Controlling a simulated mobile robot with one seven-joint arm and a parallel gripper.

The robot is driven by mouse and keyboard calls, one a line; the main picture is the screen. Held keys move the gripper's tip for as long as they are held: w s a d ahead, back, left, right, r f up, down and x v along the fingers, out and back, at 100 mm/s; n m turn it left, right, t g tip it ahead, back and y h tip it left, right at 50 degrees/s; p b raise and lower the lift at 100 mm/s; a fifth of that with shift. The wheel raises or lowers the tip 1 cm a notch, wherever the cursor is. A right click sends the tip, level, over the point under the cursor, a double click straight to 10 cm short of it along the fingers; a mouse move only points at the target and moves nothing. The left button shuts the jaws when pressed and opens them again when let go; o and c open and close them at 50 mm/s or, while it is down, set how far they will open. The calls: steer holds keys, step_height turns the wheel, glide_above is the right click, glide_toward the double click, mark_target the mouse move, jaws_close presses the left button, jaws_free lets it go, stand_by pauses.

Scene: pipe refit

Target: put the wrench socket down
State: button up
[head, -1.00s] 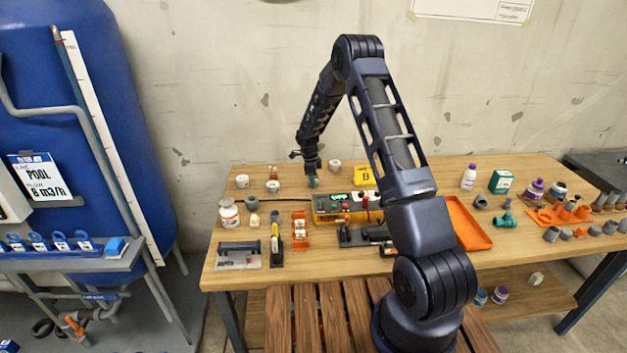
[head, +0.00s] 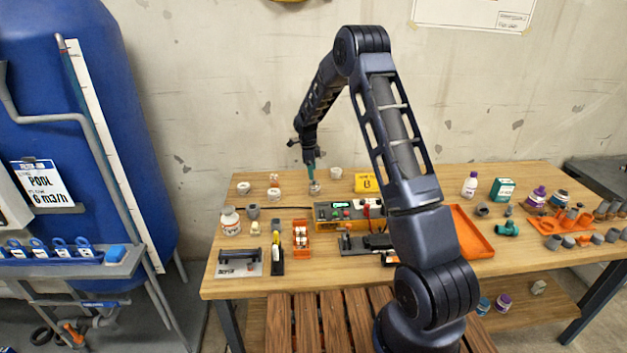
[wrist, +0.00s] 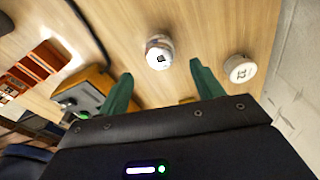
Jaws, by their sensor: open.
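A small round whitish piece with a dark square hole (wrist: 158,52), which looks like the wrench socket, stands on the wooden table. In the head view the piece (head: 315,188) shows just below my fingertips. My gripper (wrist: 160,72) is open, with its two green fingers apart and nothing held between them. In the wrist view the piece appears in line with the gap between the fingers, beyond the tips. In the head view my gripper (head: 311,172) is just above the piece. Whether any finger touches it is hard to tell.
A white round fitting marked 32 (wrist: 240,69) stands close by. Other white fittings (head: 243,188) stand to the left. A yellow-sided control box (head: 345,212) and yellow sign (head: 367,182) are to the right. The back table strip is mostly free.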

mark_target(312, 181)
steer(key=shift+a+r, duration=0.1)
steer(key=shift+r, duration=1.45)
steer(key=s+d+r+n+t+y, duration=0.1)
steer(key=s+d+r+n, duration=0.4)
steer(key=s+r, duration=0.55)
steer(key=s+d+r+n+t, duration=0.1)
steer(key=s+d+r+n, duration=0.3)
steer(key=s+d+r, duration=0.7)
steer(key=s+d+r+n+t, duration=0.1)
steer(key=s+r+n, duration=0.1)
steer(key=s, duration=0.7)
steer(key=s+d+r+n+t, duration=0.1)
steer(key=s+r+n, duration=0.1)
steer(key=s+n, duration=0.3)
steer(key=s+d+r+n, duration=0.1)
steer(key=s+n, duration=0.3)
steer(key=s, duration=0.9)
steer(key=shift+s+r+t, duration=0.4)
steer(key=shift+r, duration=0.45)
